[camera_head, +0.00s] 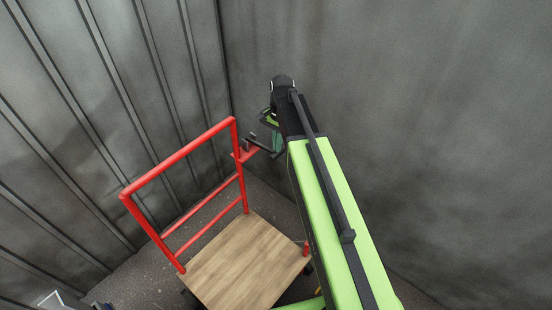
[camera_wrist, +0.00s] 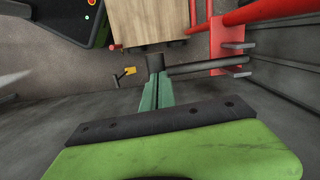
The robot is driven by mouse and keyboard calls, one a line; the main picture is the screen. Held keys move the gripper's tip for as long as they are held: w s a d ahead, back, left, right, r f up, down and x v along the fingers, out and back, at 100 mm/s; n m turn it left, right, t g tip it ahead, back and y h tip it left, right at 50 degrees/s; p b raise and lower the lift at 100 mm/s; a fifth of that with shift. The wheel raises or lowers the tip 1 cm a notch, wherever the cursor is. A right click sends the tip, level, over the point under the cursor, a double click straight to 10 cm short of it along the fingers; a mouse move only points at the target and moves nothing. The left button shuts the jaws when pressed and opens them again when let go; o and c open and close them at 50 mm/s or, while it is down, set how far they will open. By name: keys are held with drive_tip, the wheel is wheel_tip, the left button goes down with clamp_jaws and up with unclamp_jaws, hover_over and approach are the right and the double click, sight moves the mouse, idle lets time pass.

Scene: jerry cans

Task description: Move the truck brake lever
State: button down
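The truck has a red tube frame (camera_head: 180,155) and a wooden bed (camera_head: 250,263). A dark bar on a red bracket, which looks like the brake lever, sticks out from the frame in the wrist view (camera_wrist: 208,66). The red bracket (camera_wrist: 232,58) holds its right end. My gripper (camera_wrist: 155,63) has green fingers with black tips close together, seemingly shut. In the head view my gripper (camera_head: 275,137) is beside the frame's upper right corner, partly hidden by my arm.
A corrugated grey wall (camera_head: 90,110) stands at the left behind the truck, and a plain grey wall (camera_head: 430,120) at the right. A small yellow-ended part (camera_wrist: 130,71) shows near the bed's edge in the wrist view. Dark floor is visible around the truck.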

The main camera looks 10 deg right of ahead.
idle(0.3)
drive_tip(key=shift+f+b, duration=0.65)
drive_tip(key=shift+f, duration=0.15)
drive_tip(key=shift+r, duration=0.2)
drive_tip(key=shift+w+d+r+p, duration=0.1)
drive_tip(key=shift+w+p, duration=0.05)
drive_tip(key=shift+p, duration=0.15)
drive_tip(key=shift+w+d+r+p, duration=0.2)
drive_tip(key=shift+w+d+r, duration=0.05)
drive_tip(key=shift+w+d, duration=0.25)
drive_tip(key=shift+w+d+r+p, duration=0.2)
drive_tip(key=shift+w+d, duration=0.15)
drive_tip(key=shift+d, duration=0.15)
wheel_tip(320, 180, up, 17)
drive_tip(key=w+d+p, duration=0.1)
drive_tip(key=p, duration=1.6)
drive_tip(key=shift+d+r, duration=0.2)
